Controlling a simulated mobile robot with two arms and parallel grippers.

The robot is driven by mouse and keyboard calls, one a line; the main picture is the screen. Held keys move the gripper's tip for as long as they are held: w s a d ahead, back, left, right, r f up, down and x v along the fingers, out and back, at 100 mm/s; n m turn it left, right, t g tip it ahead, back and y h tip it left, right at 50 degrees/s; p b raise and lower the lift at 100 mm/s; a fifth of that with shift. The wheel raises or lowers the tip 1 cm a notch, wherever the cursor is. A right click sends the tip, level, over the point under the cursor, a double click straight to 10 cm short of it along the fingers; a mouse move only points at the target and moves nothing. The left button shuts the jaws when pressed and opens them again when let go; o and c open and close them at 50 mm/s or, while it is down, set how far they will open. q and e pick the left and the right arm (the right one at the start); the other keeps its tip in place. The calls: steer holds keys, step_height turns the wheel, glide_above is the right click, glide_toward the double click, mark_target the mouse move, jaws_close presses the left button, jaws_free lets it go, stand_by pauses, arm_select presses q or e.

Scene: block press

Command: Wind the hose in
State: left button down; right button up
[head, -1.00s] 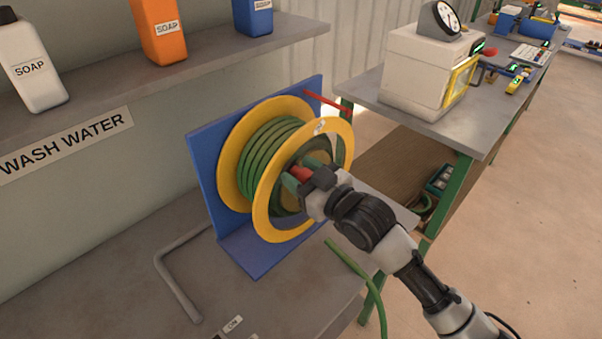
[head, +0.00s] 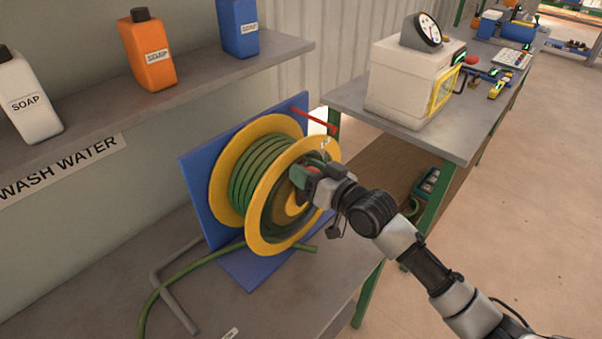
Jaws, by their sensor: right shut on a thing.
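The yellow hose reel (head: 275,241) stands on a blue bracket (head: 201,190) on the grey bench. Several turns of green hose (head: 256,168) are wound on its drum. A loose length of hose (head: 180,277) runs from under the reel toward the lower left, and a short piece shows at the reel's lower right. My right gripper (head: 306,177) is at the reel's near face, shut on the crank handle (head: 314,168), whose red grip is mostly hidden by the fingers. My left gripper is not in view.
A bent grey bar (head: 164,291) lies on the bench left of the reel. A red lever (head: 312,121) sticks out at the bracket's top right. Soap bottles (head: 148,50) stand on the shelf above. A white box with a gauge (head: 408,85) is on the right-hand bench.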

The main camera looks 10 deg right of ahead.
steer(key=shift+w+d+f+m, duration=0.25)
steer(key=shift+d+m, duration=0.25)
steer(key=shift+m, duration=0.3)
steer(key=o, duration=1)
steer(key=shift+w, duration=0.1)
steer(key=shift+o, duration=0.6)
steer(key=shift+d+r, duration=0.1)
steer(key=shift+r, duration=0.05)
steer(key=b+v, duration=0.2)
steer(key=v, duration=0.8)
steer(key=shift+s+d, duration=0.25)
